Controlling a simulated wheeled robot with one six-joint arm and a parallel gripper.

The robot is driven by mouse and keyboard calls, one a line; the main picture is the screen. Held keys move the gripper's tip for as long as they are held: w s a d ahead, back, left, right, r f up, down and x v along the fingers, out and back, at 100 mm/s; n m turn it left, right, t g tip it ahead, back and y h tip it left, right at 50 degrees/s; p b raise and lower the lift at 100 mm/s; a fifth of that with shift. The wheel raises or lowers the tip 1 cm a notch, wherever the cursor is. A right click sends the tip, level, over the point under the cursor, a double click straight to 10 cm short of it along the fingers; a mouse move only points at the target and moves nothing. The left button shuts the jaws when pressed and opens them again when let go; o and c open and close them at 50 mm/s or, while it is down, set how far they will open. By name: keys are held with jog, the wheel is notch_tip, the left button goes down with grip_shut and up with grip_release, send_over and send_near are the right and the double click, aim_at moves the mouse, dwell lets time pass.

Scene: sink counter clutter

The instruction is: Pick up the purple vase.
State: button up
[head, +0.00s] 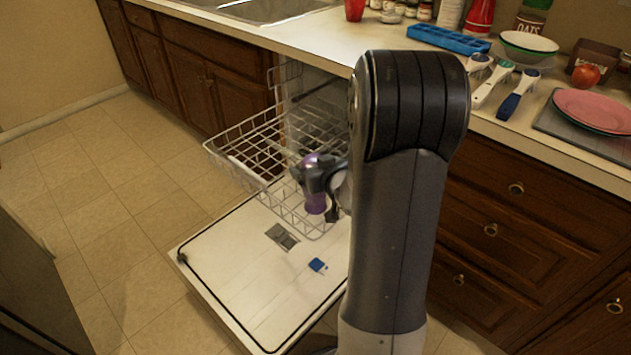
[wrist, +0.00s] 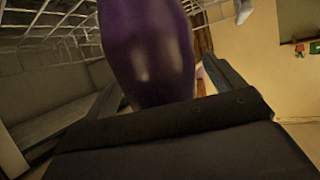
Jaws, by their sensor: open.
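The purple vase (head: 315,203) shows in the head view at the dishwasher rack, partly hidden by my gripper (head: 318,183). In the wrist view the glossy dark purple vase (wrist: 148,50) fills the upper middle, between the two dark fingers of my gripper (wrist: 165,90). My gripper is open around the vase. I cannot tell whether either finger touches it. The vase's lower end shows below the gripper in the head view, and a lighter purple part shows above it.
The wire rack (head: 240,150) is pulled out over the open dishwasher door (head: 235,285). A blue piece (head: 318,265) lies on the door. The counter at the right holds a blue tray (head: 448,39), utensils, bowls, an apple (head: 585,75) and a pink plate (head: 597,108). My arm hides part of the dishwasher.

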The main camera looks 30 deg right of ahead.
jog(key=shift+c, duration=0.4)
jog(key=c, duration=1.2)
jog(key=shift+r, duration=0.2)
